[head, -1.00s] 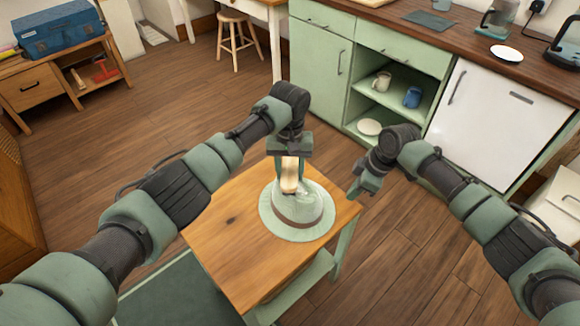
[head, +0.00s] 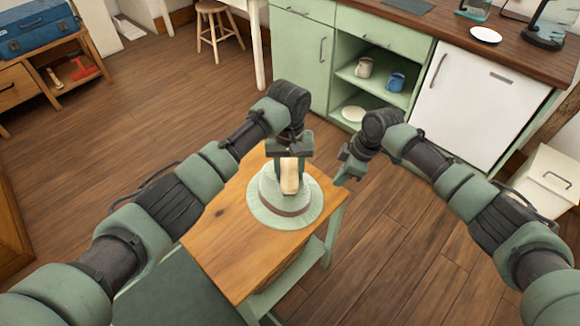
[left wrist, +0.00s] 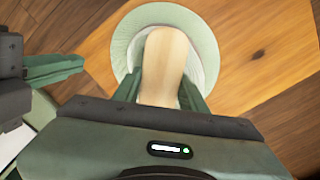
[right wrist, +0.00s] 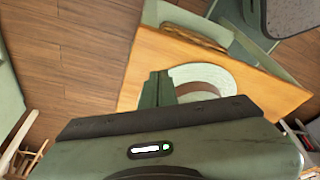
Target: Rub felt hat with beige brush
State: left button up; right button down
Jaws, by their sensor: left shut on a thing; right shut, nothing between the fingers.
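The pale green felt hat (head: 262,212) with a brown band lies brim down on the small wooden table (head: 215,240). It also shows in the left wrist view (left wrist: 126,42) and partly in the right wrist view (right wrist: 215,76). My left gripper (head: 290,172) is shut on the beige brush (head: 290,180) and holds it upright over the hat's crown. The brush fills the space between the fingers in the left wrist view (left wrist: 164,62). I cannot tell whether it touches the hat. My right gripper (head: 346,176) is shut and empty, just right of the hat and table.
A green cabinet (head: 308,55) with open shelves holding mugs stands behind the table. A white appliance door (head: 478,95) is at the right. A wooden stool (head: 212,35) and a blue case (head: 35,28) are at the back left. Open floor surrounds the table.

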aim_at(272, 166)
pick_arm(q)
jog(key=shift+s+d, duration=1)
jog(key=shift+s, duration=0.05)
jog(key=shift+w+a+r, duration=0.1)
jog(key=shift+w+a, duration=1.1)
jog(key=shift+w, duration=0.1)
jog(key=shift+w+a, duration=2.1)
jog(key=shift+a, duration=0.1)
jog(key=shift+r, duration=2.95)
